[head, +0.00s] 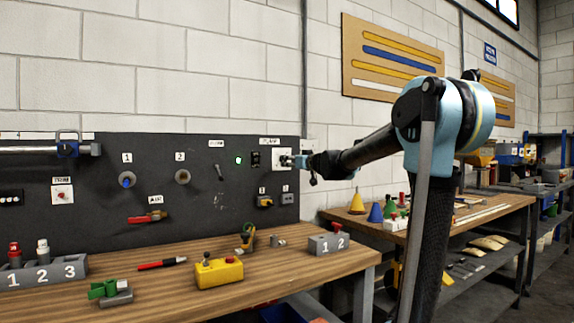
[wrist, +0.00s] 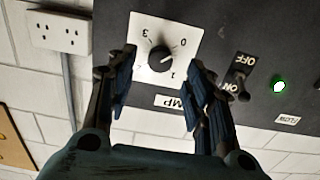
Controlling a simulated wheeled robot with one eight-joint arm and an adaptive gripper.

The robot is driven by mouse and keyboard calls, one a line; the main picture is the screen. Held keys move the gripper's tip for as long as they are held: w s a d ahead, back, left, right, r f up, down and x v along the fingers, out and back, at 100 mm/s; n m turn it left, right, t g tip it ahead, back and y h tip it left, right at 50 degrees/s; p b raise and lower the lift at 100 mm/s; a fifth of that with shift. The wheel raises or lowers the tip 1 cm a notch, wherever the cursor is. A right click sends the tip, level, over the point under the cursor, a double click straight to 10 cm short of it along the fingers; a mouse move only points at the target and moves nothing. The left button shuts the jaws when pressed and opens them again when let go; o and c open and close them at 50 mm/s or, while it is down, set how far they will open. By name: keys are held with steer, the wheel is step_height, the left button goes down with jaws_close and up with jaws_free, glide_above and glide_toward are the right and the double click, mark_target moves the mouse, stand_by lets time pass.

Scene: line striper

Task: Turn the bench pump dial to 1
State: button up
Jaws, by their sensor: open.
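The pump dial is a black round knob (wrist: 160,58) on a white square plate (wrist: 178,25) with the numbers 0, 1 and 3 showing. A light mark on the knob points to the right, roughly towards the 0. A label below, ending in "MP", is partly hidden. In the head view the dial plate (head: 278,154) is at the right end of the black panel. My gripper (wrist: 160,82) is open, with one finger on each side of the knob and apart from it. In the head view my gripper (head: 298,161) is right at the plate and hides part of it.
An ON/OFF toggle (wrist: 241,75) and a lit green lamp (wrist: 279,86) sit beside the dial. A white wall socket (wrist: 58,32) is on the other side. Below, the wooden bench (head: 200,300) holds a yellow control box (head: 219,273) and a grey numbered block (head: 328,245).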

steer(key=x, duration=0.4)
steer(key=shift+w+a, duration=0.2)
steer(key=shift+w, duration=0.1)
steer(key=c, duration=1.1)
